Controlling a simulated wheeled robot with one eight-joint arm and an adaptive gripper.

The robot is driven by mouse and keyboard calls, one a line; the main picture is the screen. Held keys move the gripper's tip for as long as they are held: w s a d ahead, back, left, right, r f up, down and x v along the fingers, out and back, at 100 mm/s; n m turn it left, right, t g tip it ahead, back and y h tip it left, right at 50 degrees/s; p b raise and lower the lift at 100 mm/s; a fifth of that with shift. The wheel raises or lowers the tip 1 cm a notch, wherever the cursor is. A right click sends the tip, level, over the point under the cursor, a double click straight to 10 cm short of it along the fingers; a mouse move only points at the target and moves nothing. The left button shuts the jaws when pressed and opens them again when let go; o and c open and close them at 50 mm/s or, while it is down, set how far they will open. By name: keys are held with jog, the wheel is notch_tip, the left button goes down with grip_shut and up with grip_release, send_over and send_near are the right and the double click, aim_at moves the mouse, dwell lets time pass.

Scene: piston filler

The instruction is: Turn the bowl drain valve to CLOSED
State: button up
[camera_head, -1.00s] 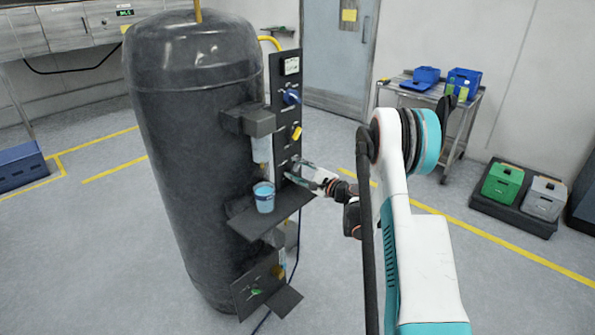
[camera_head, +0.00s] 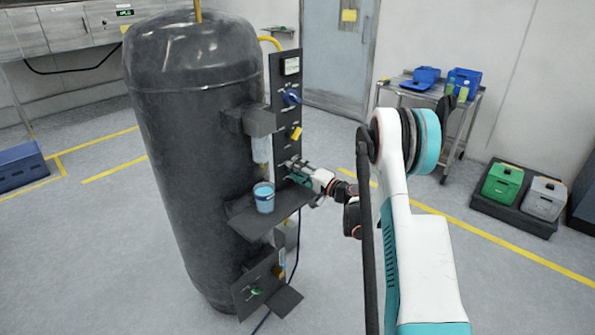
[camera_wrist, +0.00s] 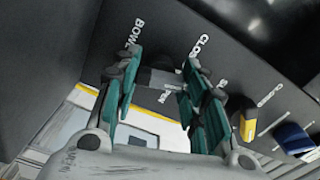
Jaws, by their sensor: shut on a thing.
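My gripper (camera_head: 296,173) is at the lower part of the dark upright panel (camera_head: 285,112) beside the big black tank, just above the small shelf. In the wrist view its green-padded fingers (camera_wrist: 163,105) are shut on the bowl drain valve handle (camera_wrist: 160,79), a dark grey piece between them. White lettering around it reads in part "BOW", "CLOS" and what looks like "OPEN"; the fingers cover the rest. The handle's exact direction cannot be told. In the head view the gripper hides the valve.
Higher on the panel are a yellow handle (camera_head: 296,133), a blue handle (camera_head: 291,97) and a gauge (camera_head: 291,66). A blue cup (camera_head: 264,197) stands on the shelf (camera_head: 246,222) below and left of my gripper.

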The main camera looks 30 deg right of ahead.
jog(key=n, duration=0.5)
jog(key=shift+n, duration=0.4)
dwell(0.3)
jog(key=o, duration=1.1)
jog(key=v, duration=1.2)
